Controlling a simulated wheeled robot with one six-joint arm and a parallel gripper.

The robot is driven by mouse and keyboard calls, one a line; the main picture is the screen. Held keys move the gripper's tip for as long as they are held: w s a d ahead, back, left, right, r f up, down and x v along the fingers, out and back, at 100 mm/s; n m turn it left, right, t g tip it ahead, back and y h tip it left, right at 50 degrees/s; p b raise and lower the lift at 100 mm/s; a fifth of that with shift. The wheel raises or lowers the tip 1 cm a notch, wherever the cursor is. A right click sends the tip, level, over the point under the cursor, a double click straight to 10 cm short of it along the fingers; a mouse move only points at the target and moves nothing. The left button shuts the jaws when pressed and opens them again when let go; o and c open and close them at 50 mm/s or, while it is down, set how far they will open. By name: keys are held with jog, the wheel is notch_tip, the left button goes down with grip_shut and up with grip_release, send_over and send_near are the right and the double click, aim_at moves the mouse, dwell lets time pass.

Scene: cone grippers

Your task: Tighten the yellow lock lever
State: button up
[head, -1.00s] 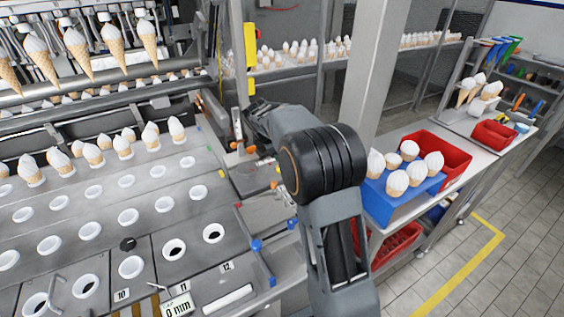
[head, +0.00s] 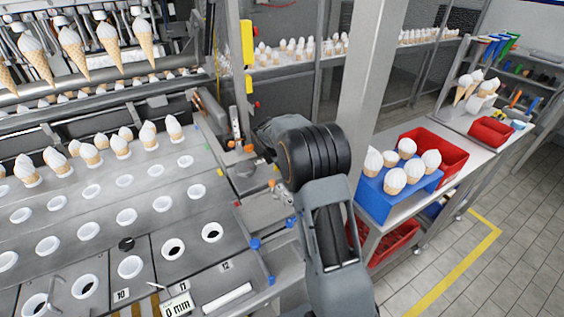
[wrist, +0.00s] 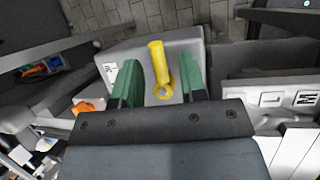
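The yellow lock lever (wrist: 159,62) shows in the wrist view, on a light grey plate (wrist: 190,45). Its handle points up in the picture and its ring end lies nearer to me. My gripper (wrist: 159,85) is open, with one green finger on each side of the lever. A gap shows between the lever and each finger, and nothing is held. How far the fingertips are above the plate I cannot tell. In the head view my arm hides the gripper and the lever.
The machine deck (head: 60,230) with white-rimmed holes and several ice cream cones lies left of my arm. A blue stand (head: 400,195) with cones and a red bin (head: 440,155) are on the bench at the right. A grey post (head: 368,80) stands just behind my arm.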

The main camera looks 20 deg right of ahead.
grip_shut()
jog(key=shift+n+p, duration=0.4)
jog(key=shift+p, duration=0.25)
jog(key=shift+w+f, duration=0.1)
jog(key=shift+o, duration=0.4)
grip_release()
jog(key=b+v, duration=0.1)
jog(key=v, duration=1.3)
jog(key=shift+s+d, duration=0.2)
jog(key=shift+s, duration=0.05)
